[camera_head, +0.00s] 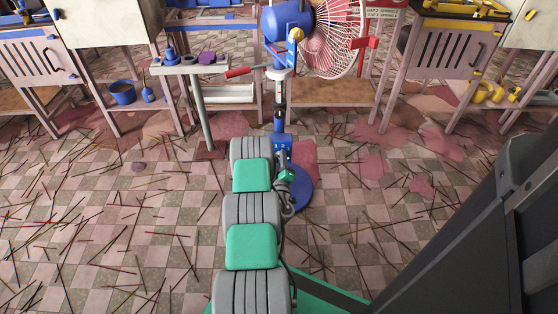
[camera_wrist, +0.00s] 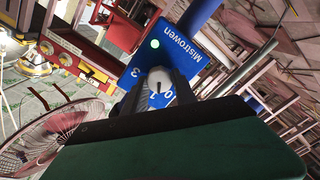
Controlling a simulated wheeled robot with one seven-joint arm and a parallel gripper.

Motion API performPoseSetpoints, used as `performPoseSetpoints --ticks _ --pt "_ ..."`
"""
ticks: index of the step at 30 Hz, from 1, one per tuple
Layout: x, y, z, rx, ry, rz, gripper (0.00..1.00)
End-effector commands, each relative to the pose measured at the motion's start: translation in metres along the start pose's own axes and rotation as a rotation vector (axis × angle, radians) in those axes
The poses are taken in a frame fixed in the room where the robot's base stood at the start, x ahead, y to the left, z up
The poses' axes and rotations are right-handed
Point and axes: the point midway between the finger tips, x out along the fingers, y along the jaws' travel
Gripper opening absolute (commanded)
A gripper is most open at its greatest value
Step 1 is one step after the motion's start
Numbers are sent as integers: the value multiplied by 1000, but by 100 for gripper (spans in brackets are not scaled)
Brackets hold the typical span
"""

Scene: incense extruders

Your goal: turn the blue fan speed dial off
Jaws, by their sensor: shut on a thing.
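The blue fan (camera_head: 289,25) stands upright on a pole above a round blue base (camera_head: 299,190). Its blue control box (camera_head: 282,139) sits on the pole. In the wrist view the box (camera_wrist: 205,55) shows tilted, with "Mistrowen" lettering, a lit green lamp (camera_wrist: 155,44) and printed numbers. The pale speed dial (camera_wrist: 161,88) with a dark mark is on its face. My gripper (camera_wrist: 160,78) is shut on the dial, with dark fingers on either side. The fingers partly cover the numbers, so I cannot tell the exact setting. In the head view my arm hides the dial.
A small side table (camera_head: 190,67) on a post stands left of the fan. Workbenches (camera_head: 455,50) line the back. A bucket (camera_head: 123,92) stands at the left. The checkered floor is strewn with thin sticks and reddish stains; it is open around the base.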

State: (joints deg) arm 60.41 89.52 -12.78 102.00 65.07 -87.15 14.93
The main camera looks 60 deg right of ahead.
Motion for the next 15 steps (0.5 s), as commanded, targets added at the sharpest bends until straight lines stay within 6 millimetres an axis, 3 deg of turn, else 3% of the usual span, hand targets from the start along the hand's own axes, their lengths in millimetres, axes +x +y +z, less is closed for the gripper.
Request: performPoseSetpoints --ticks 15 --pt "-1 2 6 -397 -14 3 0"
